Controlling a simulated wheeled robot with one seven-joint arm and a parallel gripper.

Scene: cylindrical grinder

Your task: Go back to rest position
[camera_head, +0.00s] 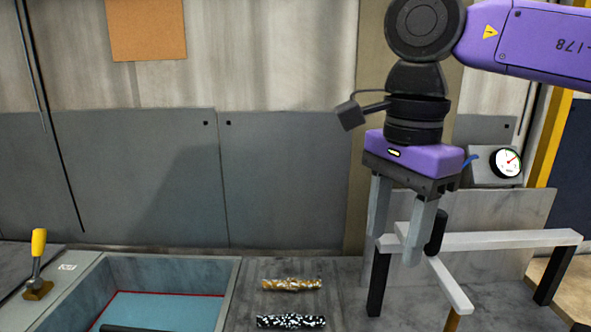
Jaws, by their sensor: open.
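My gripper (395,250) hangs from my purple and black arm at the right of the view. Its two grey fingers point down and stand apart, with nothing seen between them. The fingers are in front of a white bar frame on black legs (510,240); I cannot tell whether they touch it. A short black cylinder (436,232) shows just right of the fingers. Its lower part is partly hidden.
An orange-brown patterned rod (291,284) and a black-and-white speckled rod (291,322) lie on the grey surface. A sunken grey basin (228,290) and a yellow-handled lever (38,250) are at left. A dial gauge (507,162) stands behind at right.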

